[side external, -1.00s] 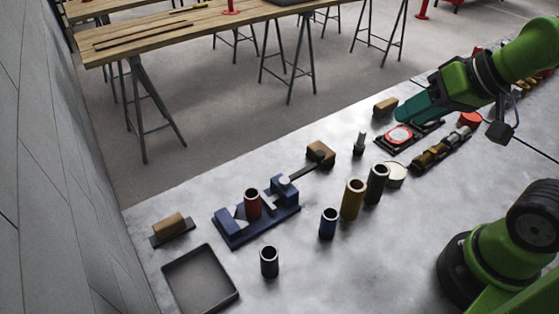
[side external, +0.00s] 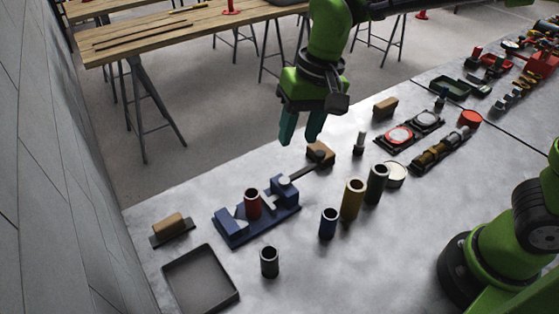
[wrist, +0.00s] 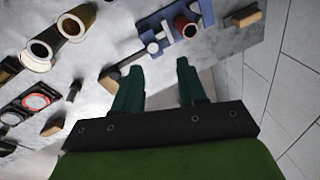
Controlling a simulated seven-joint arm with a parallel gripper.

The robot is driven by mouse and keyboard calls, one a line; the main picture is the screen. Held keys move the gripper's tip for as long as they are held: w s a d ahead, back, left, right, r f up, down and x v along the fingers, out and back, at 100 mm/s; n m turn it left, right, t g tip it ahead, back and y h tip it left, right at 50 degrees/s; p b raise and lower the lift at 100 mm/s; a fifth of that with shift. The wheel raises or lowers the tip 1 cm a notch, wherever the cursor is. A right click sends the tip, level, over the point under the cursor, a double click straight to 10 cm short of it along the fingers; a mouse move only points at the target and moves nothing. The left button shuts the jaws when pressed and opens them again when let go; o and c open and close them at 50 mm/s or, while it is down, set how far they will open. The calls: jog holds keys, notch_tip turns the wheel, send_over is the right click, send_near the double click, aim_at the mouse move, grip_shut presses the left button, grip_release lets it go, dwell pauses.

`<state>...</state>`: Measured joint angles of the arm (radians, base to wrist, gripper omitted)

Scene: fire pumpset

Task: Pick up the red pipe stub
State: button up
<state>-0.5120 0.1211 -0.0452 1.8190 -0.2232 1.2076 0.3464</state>
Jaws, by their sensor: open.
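The red pipe stub (side external: 252,204) stands upright in the blue vise-like fixture (side external: 235,236) on the grey table. It also shows in the wrist view (wrist: 184,24), beyond my fingertips, with the blue fixture (wrist: 188,50) around it. My gripper (side external: 301,142) points down above the table's far edge, up and to the right of the stub in the side view. In the wrist view the two teal fingers (wrist: 158,66) are apart with nothing between them.
An empty grey tray (side external: 167,291) lies at front left.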

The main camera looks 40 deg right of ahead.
aim_at(251, 195)
jog(key=w+a+f+m+g+h, duration=0.1)
jog(key=w+a+m, duration=0.1)
jog(key=a+m, duration=0.15)
jog(key=w+a+f+m+h, duration=0.1)
jog(key=w+a+m, duration=0.1)
jog(key=a, duration=0.3)
notch_tip(251, 195, down, 16)
jog(key=shift+s+f, duration=0.1)
grip_shut()
